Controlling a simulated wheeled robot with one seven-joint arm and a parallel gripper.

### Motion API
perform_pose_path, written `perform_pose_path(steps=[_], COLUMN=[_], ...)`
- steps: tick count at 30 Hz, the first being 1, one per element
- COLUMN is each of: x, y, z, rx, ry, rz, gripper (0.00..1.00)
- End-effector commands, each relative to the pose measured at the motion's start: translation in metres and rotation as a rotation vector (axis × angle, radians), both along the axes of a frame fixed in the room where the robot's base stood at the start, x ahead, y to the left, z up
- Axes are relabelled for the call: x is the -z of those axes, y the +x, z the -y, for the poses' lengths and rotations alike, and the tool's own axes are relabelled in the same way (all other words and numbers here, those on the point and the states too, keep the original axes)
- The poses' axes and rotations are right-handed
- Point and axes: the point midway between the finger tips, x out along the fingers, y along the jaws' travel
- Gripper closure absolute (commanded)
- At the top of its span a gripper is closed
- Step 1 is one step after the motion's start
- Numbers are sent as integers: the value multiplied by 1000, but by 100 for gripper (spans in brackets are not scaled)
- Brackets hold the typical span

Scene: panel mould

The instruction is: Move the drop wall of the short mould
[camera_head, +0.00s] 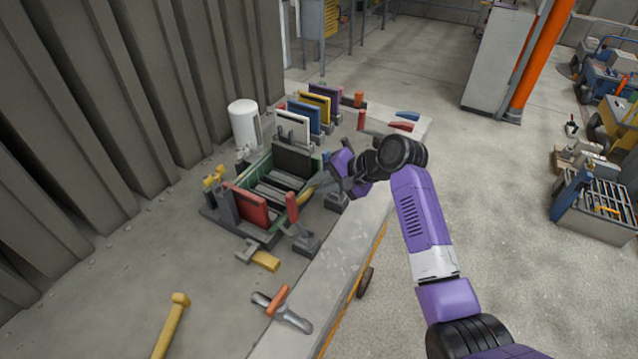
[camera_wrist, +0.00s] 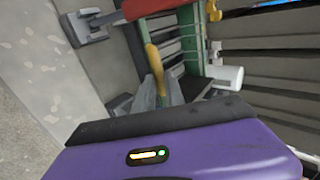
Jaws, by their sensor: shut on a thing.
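The short mould (camera_head: 232,215) is a green-edged frame with grey slats inside, standing on the bench. A red panel stands at its near end and a dark panel (camera_head: 295,160) at its far end. A yellow handle (camera_head: 304,197) lies along its right side, where I take the drop wall to be; the wall's face is mostly hidden. My gripper (camera_head: 316,186) reaches in from the right and is shut on this handle. In the wrist view the yellow handle (camera_wrist: 153,60) runs between my grey fingers (camera_wrist: 160,92). I cannot tell how far the wall is tilted.
A red-levered clamp (camera_head: 292,208) stands at the mould's near right corner. White, blue, yellow and purple panels (camera_head: 315,105) stand in a row behind, beside a white cylinder (camera_head: 244,124). An orange-handled trowel (camera_head: 282,308) lies in front. The bench's right edge is close.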

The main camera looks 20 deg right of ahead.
Motion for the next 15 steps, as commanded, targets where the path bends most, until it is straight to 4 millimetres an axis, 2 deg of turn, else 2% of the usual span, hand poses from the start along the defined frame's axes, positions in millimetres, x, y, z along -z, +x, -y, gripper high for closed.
perform_pose_path(steps=[5,6,9,15], x=[2,2,2,2], y=[-2,-2,-2,-1], z=[1,1,1,0], rx=[0,0,0,0], ry=[0,0,0,0], rz=[-7,-7,-7,-5], gripper=[100,80,64,64])
